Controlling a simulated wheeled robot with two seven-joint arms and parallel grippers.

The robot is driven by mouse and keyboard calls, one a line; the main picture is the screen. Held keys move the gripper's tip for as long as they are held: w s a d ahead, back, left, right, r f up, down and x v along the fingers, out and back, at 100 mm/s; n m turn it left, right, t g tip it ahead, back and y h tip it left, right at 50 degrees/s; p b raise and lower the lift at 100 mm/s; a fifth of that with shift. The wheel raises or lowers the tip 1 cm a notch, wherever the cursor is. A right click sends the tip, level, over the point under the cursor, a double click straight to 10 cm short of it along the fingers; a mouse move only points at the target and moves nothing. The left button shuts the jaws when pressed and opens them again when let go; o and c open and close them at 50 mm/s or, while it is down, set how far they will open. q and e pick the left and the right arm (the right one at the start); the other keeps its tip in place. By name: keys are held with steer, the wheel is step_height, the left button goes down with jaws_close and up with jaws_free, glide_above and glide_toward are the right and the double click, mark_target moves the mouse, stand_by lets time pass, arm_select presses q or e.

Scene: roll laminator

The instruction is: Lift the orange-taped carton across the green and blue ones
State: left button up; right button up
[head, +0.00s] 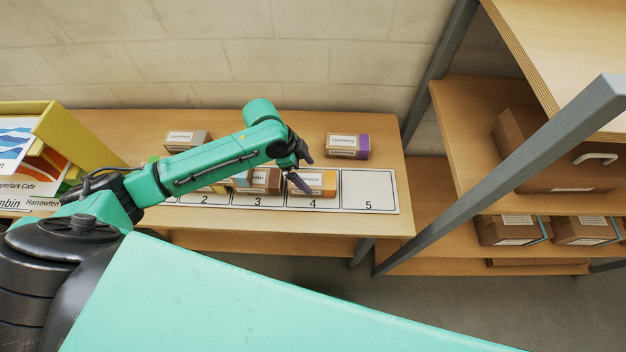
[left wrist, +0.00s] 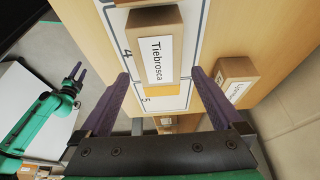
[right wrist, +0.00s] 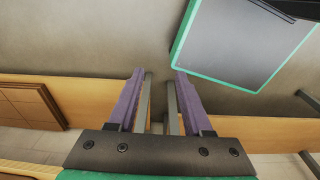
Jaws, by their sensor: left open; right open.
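The orange-taped carton (head: 315,180) lies on slot 4 of the numbered mat (head: 368,180). In the left wrist view its brown top and white label, reading Tiebrosca, show (left wrist: 155,50), with an orange strip at its lower end. My left gripper (head: 302,168) is open over this carton; in the left wrist view its fingertips (left wrist: 160,77) stand apart on either side of the carton's orange end. I cannot tell whether they touch it. A brown carton (head: 266,181) lies on slot 3. My right gripper (right wrist: 160,73) is open and empty.
Slot 5 is empty. A grey shelf post (head: 500,175) and shelves with boxes (head: 512,230) stand at right. A yellow holder (head: 85,140) is at left.

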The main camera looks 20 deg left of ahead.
mark_target(312, 179)
arm_select(q)
steer(key=x, duration=0.3)
steer(key=shift+d+f+p, duration=0.1)
steer(key=shift+f+p, duration=0.05)
steer(key=shift+p, duration=0.25)
steer(key=shift+d+f, duration=0.15)
steer(key=shift+f, duration=0.25)
steer(key=c, duration=1.4)
steer(key=shift+r, duration=0.1)
